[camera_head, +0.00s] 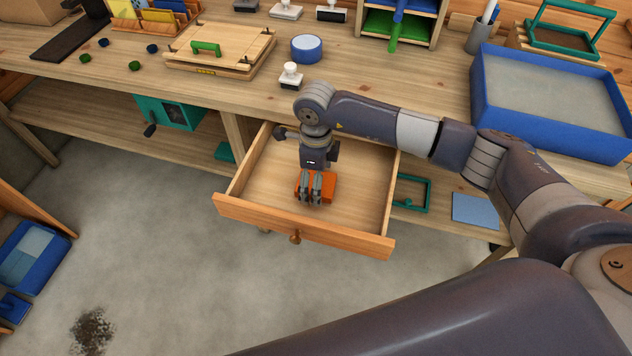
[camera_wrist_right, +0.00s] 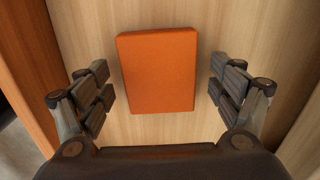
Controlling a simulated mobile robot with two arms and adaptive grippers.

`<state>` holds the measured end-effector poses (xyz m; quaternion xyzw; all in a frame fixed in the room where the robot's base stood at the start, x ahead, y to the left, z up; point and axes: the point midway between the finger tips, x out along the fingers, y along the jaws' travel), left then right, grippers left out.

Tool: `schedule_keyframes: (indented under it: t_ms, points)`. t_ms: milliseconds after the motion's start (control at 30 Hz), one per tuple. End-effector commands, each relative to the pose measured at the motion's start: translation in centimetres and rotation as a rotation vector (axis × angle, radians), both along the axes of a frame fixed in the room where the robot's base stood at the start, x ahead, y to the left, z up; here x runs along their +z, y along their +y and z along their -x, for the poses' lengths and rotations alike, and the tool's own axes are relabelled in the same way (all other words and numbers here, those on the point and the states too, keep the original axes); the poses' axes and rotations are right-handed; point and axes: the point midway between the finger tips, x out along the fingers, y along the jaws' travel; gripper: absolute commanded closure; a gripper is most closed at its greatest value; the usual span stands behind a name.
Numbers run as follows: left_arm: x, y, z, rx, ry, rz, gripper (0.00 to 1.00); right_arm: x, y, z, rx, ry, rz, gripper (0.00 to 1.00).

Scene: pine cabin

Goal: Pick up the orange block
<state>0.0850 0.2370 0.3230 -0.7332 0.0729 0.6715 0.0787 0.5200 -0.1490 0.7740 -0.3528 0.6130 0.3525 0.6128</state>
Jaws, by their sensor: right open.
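The orange block (camera_head: 328,184) lies flat on the floor of the open wooden drawer (camera_head: 262,208). It also shows in the right wrist view (camera_wrist_right: 158,72), between the fingers and a little beyond them. My right gripper (camera_head: 310,202) reaches down into the drawer over the block and hides part of it in the head view. In the wrist view the right gripper (camera_wrist_right: 160,95) is open, with one finger on each side of the block and a visible gap on both sides. My left gripper is not in view.
The drawer's walls and front surround my right gripper. On the workbench above stand a white-handled stamp (camera_head: 291,76), a blue round tin (camera_head: 306,48), a wooden press board (camera_head: 220,50) and a large blue tray (camera_head: 480,90). A teal box (camera_head: 168,112) sits on the lower shelf.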

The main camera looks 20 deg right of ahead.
Motion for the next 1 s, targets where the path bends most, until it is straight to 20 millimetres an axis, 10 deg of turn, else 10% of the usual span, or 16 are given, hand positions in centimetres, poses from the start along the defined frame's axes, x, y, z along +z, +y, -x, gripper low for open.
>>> schedule_keyframes:
  t_ms: [200,433,767,1000]
  points:
    - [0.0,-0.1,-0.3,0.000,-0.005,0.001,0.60,-0.1,0.0,0.0,0.001,0.000,0.000,0.14]
    - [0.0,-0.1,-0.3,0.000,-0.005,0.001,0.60,-0.1,0.0,0.0,0.001,0.000,0.000,0.64]
    - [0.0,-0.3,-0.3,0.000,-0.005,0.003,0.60,0.2,0.0,0.0,0.001,-0.001,-0.001,0.64]
    - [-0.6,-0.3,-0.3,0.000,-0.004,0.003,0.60,3.8,0.1,-0.1,0.002,-0.006,-0.002,0.64]
